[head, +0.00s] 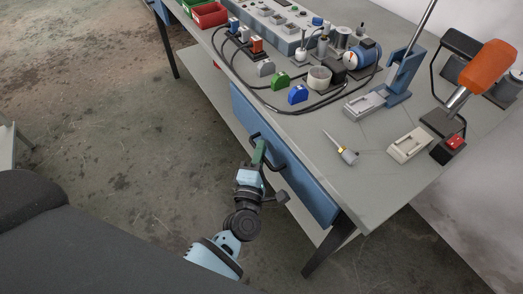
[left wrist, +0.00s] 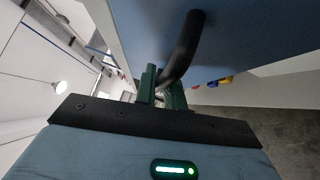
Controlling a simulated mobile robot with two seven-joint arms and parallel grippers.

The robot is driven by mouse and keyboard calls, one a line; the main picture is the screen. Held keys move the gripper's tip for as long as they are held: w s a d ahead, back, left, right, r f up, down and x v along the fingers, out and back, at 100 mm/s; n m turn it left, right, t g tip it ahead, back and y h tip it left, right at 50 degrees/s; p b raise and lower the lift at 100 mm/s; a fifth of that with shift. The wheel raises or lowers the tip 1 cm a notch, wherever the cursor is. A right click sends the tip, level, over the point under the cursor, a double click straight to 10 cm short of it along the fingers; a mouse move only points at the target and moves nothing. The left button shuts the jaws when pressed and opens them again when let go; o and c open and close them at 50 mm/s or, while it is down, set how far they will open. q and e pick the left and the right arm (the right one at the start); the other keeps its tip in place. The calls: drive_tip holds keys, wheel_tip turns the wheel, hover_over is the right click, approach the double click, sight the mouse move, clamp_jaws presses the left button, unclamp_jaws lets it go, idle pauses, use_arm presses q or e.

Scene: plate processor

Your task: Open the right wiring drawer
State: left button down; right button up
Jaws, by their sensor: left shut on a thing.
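The wiring drawer has a long blue front (head: 300,178) under the grey tabletop's near edge, and no inside of it shows. Its black bar handle (head: 274,163) stands out from the front. My left gripper (head: 260,151), with green fingers, is shut on the handle. In the left wrist view the curved black handle (left wrist: 186,42) runs down from the blue drawer front (left wrist: 245,35) to the green fingers of my left gripper (left wrist: 162,92). My right gripper is in neither view.
The workbench top (head: 385,195) carries a screwdriver (head: 341,149), a blue stand (head: 402,75), an orange-handled tool (head: 487,66), coloured connectors and cables. A lower shelf (head: 215,100) and a dark table leg (head: 327,250) are below.

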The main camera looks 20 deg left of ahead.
use_arm(q)
drive_tip(key=s+a, duration=0.8)
drive_tip(key=s, duration=0.3)
drive_tip(key=s+a, duration=0.9)
drive_tip(key=s, duration=0.2)
drive_tip(key=shift+s+a+p, duration=0.25)
drive_tip(key=shift+p, duration=0.2)
drive_tip(key=c, duration=1.8)
unclamp_jaws()
drive_tip(key=shift+o, duration=0.2)
drive_tip(key=shift+s, duration=0.1)
drive_tip(key=s+d+f+b, duration=0.1)
drive_tip(key=s, duration=0.6)
drive_tip(key=shift+s, duration=0.25)
